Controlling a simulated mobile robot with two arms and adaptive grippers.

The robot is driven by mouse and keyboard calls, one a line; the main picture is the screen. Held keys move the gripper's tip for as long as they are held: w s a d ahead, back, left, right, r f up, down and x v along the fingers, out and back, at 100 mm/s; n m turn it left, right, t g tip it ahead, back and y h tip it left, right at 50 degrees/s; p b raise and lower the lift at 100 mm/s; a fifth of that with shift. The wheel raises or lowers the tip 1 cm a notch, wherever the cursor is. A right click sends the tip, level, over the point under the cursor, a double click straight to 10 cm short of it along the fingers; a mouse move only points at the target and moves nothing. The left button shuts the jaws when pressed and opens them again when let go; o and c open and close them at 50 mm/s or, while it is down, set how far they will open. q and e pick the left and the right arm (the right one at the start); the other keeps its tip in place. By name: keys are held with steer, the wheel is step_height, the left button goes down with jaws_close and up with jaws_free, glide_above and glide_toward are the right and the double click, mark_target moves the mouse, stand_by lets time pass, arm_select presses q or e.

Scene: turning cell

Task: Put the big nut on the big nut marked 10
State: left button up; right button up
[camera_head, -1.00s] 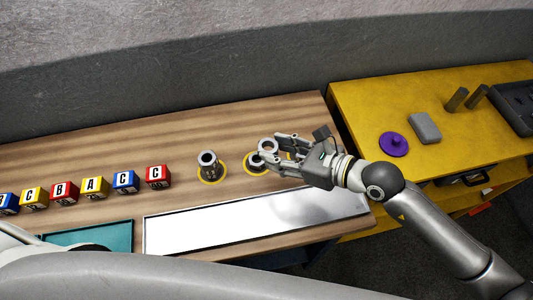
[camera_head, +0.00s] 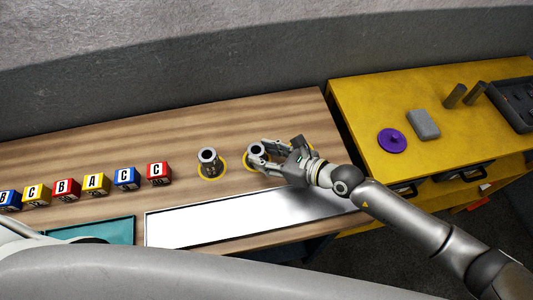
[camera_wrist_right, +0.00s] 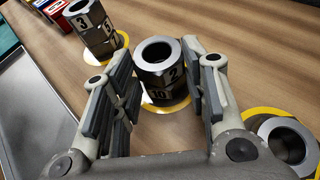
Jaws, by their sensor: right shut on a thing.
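The big nut (camera_wrist_right: 155,63), a dark hexagonal nut with a bright top ring and a 2 on its side, is between the fingers of my right gripper (camera_wrist_right: 157,70). The nut marked 10 (camera_wrist_right: 161,95) is directly below it, inside a yellow ring on the wooden table. The two look lined up; I cannot tell if they touch fully. In the head view the held nut (camera_head: 257,149) and my right gripper (camera_head: 266,158) are over the middle yellow ring, partly covering the lower nut. My left gripper is not in view.
Another nut (camera_wrist_right: 285,142) sits in a yellow ring close on the right. A metal plate (camera_head: 240,217) lies in front. Letter blocks (camera_head: 96,183) line the left.

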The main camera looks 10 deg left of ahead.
steer(key=shift+f, duration=0.2)
steer(key=o, duration=1.1)
steer(key=shift+o, duration=0.2)
steer(key=shift+r, duration=0.1)
steer(key=shift+r, duration=0.15)
steer(key=b+v, duration=0.2)
steer(key=v, duration=0.8)
steer(key=shift+s+d, duration=0.1)
steer(key=shift+b+v, duration=0.35)
steer(key=shift+v, duration=0.55)
